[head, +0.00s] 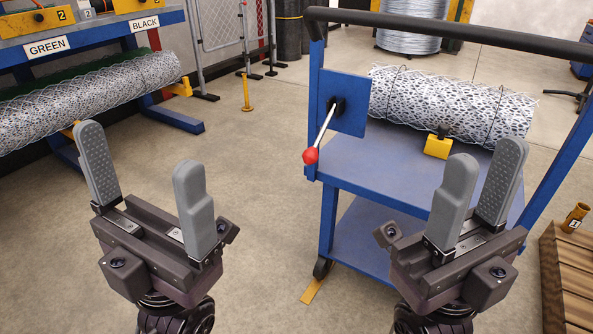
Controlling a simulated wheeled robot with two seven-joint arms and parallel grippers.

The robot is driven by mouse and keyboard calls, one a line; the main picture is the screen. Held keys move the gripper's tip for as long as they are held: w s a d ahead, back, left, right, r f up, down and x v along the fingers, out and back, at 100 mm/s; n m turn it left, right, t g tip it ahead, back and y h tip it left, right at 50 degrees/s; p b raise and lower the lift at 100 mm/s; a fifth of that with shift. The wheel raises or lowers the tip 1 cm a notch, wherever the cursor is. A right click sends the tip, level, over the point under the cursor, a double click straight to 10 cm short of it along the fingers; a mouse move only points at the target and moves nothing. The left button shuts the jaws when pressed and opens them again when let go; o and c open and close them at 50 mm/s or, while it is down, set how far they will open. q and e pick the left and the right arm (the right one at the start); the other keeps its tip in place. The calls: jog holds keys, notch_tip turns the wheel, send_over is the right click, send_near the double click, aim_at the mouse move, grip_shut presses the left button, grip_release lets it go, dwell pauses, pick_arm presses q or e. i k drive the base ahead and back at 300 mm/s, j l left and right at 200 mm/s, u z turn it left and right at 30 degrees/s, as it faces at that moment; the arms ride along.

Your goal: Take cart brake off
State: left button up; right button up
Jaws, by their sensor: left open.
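The blue cart (380,172) stands right of centre. A blue plate (351,104) on its left end carries a lever (325,128) with a red knob (310,155), slanting down and left from its dark pivot. My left gripper (138,148) is open and empty, left of and nearer than the lever, apart from it. My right gripper (484,152) is empty in front of the cart; its fingers stand apart with a narrower gap than the left's. It hides part of the cart's deck. Whether either gripper touches anything beyond is not seen; no contact shows.
A wire mesh roll (450,100) lies on the cart beside a yellow block (437,146). A dark push bar (450,31) spans the cart's top. A rack labelled GREEN and BLACK (90,35) holds another roll at left. A wooden pallet (568,280) stands at right.

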aim_at(310, 156)
jog(key=i+j, duration=0.1)
jog(key=j, duration=0.25)
jog(key=i+j, duration=0.1)
jog(key=j, duration=0.65)
jog(key=i+j, duration=0.15)
jog(key=j, duration=0.2)
